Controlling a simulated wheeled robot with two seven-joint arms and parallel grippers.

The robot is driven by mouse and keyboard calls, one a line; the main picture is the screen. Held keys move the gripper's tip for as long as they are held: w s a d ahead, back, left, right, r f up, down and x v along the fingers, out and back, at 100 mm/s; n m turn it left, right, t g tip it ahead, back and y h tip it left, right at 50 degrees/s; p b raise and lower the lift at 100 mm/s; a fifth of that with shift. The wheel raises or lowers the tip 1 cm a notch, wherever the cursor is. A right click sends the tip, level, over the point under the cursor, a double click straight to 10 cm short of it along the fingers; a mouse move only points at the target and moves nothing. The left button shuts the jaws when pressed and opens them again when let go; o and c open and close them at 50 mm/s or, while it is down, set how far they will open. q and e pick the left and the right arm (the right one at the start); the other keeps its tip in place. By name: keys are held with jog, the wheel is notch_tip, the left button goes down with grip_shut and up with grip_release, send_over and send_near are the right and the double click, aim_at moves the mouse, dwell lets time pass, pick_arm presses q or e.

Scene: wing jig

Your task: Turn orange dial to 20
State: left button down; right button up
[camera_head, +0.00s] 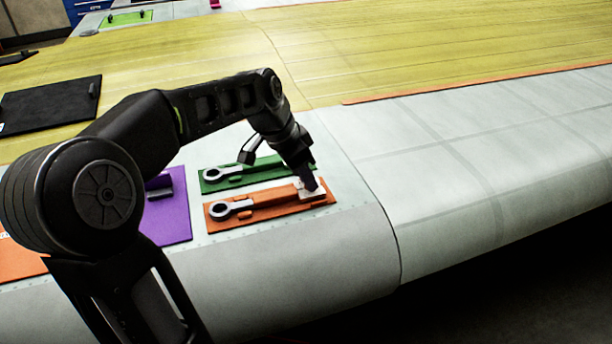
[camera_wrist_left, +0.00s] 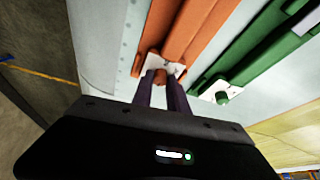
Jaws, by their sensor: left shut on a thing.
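The orange plate (camera_head: 270,211) lies on the wing's pale surface in the head view, with a ring-ended wrench on it. At its right end is a white dial face (camera_head: 318,193). My left gripper (camera_head: 310,187) is over this end, its fingers pointing down. In the left wrist view the left gripper (camera_wrist_left: 163,82) is shut on the small orange dial knob (camera_wrist_left: 160,77), in front of the white face (camera_wrist_left: 152,66). The dial's marks are too small to read, and the fingers cover part of it. My right gripper is in neither view.
A green plate (camera_head: 213,186) with another wrench lies just behind the orange one. A purple plate (camera_head: 178,222) is to the left, and a black panel (camera_head: 45,108) is farther left. The wing surface (camera_head: 470,160) to the right is clear.

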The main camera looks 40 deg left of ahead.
pick_arm(q)
jog(key=n+y+b, duration=0.1)
jog(key=n, duration=0.2)
jog(key=n+y+b, duration=0.1)
jog(key=n, duration=0.2)
jog(key=shift+d+f+t, duration=0.1)
jog(key=shift+d+t, duration=0.1)
jog(key=shift+t, duration=0.1)
jog(key=n+y+b, duration=0.1)
jog(key=n+b, duration=0.1)
jog(key=n, duration=0.1)
jog(key=shift+d+y, duration=0.1)
jog(key=shift+y, duration=0.3)
jog(key=shift+w+d+n+g+y+b, duration=0.1)
jog(key=shift+n+g+y+b, duration=0.4)
jog(key=shift+n, duration=0.8)
jog(key=c, duration=1.3)
grip_release()
